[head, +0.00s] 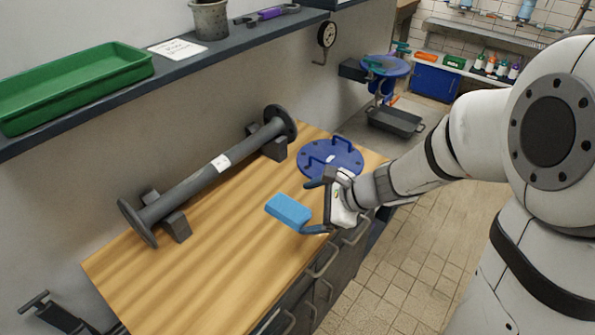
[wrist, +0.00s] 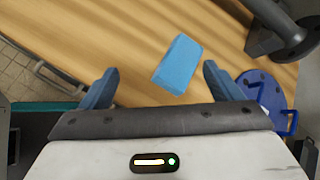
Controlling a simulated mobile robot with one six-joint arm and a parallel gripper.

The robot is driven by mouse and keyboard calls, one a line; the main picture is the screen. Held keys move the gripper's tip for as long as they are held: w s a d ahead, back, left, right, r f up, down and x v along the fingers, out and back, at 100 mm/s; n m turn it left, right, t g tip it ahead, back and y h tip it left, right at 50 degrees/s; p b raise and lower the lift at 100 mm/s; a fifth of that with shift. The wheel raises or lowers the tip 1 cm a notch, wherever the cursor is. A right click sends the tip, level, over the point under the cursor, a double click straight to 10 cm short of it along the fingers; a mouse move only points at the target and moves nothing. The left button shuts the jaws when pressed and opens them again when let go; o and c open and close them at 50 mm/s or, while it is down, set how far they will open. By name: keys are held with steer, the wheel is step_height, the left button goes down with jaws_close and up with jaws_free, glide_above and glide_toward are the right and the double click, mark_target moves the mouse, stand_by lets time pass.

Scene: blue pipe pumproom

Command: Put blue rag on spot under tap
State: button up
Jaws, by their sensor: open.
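A light blue block-like folded rag (head: 288,210) lies on the wooden bench top near its front edge. In the wrist view the rag (wrist: 178,64) lies ahead of and between my fingertips, apart from both. My gripper (head: 316,207) is open and empty beside the rag, on its right. In the wrist view my gripper (wrist: 162,82) shows its two blue fingers spread wide. I cannot make out a tap or a marked spot for certain.
The wooden bench (head: 190,285) has clear room in front. A grey flanged pipe (head: 205,180) rests on blocks at the back. A blue round cover (head: 325,163) with handles lies right. A green tray (head: 70,85) sits on the shelf. A dark tray (head: 395,121) stands beyond the bench.

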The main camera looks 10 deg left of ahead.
mark_target(288, 206)
steer(key=w+f+m, duration=0.2)
steer(key=w+a+f+m+t, duration=0.1)
steer(key=w+f+m, duration=0.1)
steer(key=m, duration=0.1)
steer(key=w+f+m+t, duration=0.1)
steer(key=f+m, duration=0.1)
steer(key=m, duration=0.1)
steer(key=shift+w+a+f, duration=0.15)
steer(key=shift+w+a, duration=0.15)
steer(key=shift+w, duration=0.1)
steer(key=x, duration=0.7)
steer(key=shift+a+f, duration=0.2)
steer(key=shift+a, duration=0.05)
